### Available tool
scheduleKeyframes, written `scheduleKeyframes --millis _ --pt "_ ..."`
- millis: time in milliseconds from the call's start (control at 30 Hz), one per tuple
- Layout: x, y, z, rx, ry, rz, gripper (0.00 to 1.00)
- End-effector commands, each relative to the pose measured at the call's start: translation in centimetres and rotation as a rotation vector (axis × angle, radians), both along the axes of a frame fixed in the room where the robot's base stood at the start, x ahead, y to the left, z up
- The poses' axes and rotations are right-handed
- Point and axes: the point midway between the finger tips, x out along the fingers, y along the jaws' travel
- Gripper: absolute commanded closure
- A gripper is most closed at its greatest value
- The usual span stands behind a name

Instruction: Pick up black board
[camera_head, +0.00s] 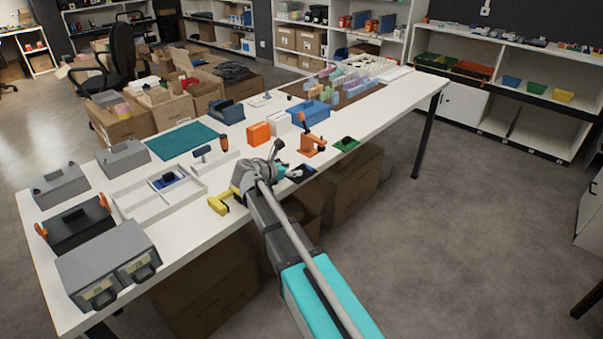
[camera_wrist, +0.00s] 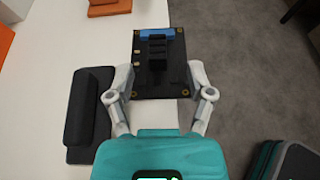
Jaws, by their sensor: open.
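The black board (camera_wrist: 146,79) has a blue strip along its far edge and a raised black part in its middle. It lies at the table's front edge, and its right part shows against the floor. In the head view a small dark board (camera_head: 303,171) shows just right of my gripper (camera_head: 270,168). In the wrist view my gripper (camera_wrist: 160,78) is open, with one finger on each side of the board's near part. I cannot tell whether the fingers touch it. The palm side hides nothing of the board's top.
A black block on a flat base (camera_wrist: 88,112) lies just left of my gripper. An orange stand (camera_head: 312,146) and a green board (camera_head: 346,144) are beyond. A yellow tool (camera_head: 219,203) lies at the left, near the white table's (camera_head: 190,235) front edge. Cartons (camera_head: 350,190) stand beneath.

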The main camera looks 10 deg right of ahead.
Motion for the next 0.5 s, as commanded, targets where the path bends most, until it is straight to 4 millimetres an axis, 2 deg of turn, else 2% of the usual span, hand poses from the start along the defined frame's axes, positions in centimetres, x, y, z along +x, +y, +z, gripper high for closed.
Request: scheduleKeyframes --millis 233,500 --pt "0.8 -0.8 -0.7 0.0 0.0 -0.001 0.31" --pt "2.5 -3.0 -2.1 0.001 -0.001 -0.003 0.31"
